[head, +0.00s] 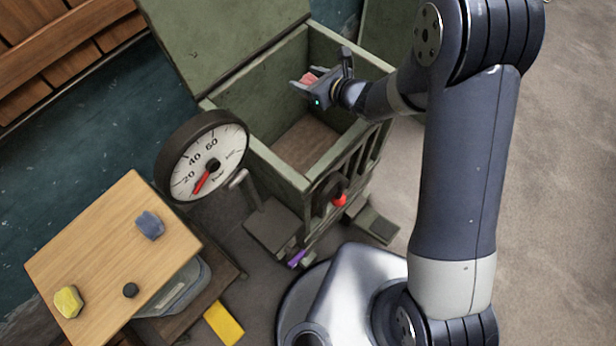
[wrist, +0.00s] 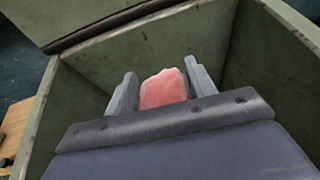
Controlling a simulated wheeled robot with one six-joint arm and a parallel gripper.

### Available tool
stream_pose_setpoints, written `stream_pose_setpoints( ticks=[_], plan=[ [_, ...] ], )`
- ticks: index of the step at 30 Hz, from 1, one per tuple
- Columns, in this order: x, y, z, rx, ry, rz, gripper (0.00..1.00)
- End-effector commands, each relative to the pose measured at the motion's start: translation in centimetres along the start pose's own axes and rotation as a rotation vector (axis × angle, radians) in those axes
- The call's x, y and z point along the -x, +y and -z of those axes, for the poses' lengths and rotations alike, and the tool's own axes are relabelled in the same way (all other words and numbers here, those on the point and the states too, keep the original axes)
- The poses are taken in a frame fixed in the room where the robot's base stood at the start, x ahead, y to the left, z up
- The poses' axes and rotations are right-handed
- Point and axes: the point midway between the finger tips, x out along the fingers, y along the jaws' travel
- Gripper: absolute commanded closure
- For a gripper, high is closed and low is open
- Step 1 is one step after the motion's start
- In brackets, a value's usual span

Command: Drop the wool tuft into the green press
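The wool tuft looks like a soft pink lump (head: 309,79). It sits between the fingers of my gripper (head: 306,82). In the wrist view the tuft (wrist: 164,88) fills nearly all the space between the two grey fingertips (wrist: 160,90), and my gripper appears shut on it. The green press (head: 268,163) is a box with its lid (head: 215,35) raised at the back left. My gripper holds the tuft above the open box, towards its far right side. The brown floor of the press shows bare in the head view. The press walls (wrist: 225,45) surround the tuft in the wrist view.
A dial gauge (head: 205,160) stands at the left of the press. A wooden board (head: 110,240) holds a blue lump (head: 150,225), a yellow lump (head: 68,301) and a dark knob (head: 130,290). A yellow card (head: 224,323) lies below. Open floor (head: 560,200) is at right.

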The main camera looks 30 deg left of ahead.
Motion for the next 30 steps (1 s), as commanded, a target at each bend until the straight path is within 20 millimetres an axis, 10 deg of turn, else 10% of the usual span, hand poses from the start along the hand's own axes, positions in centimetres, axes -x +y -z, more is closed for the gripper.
stream_pose_setpoints(
  ticks=[17,30],
  plan=[
    [0.5,-0.1,0.0,0.0,0.0,0.001,0.27],
    [7.6,-0.1,0.0,0.0,-0.002,0.004,0.27]
  ],
)
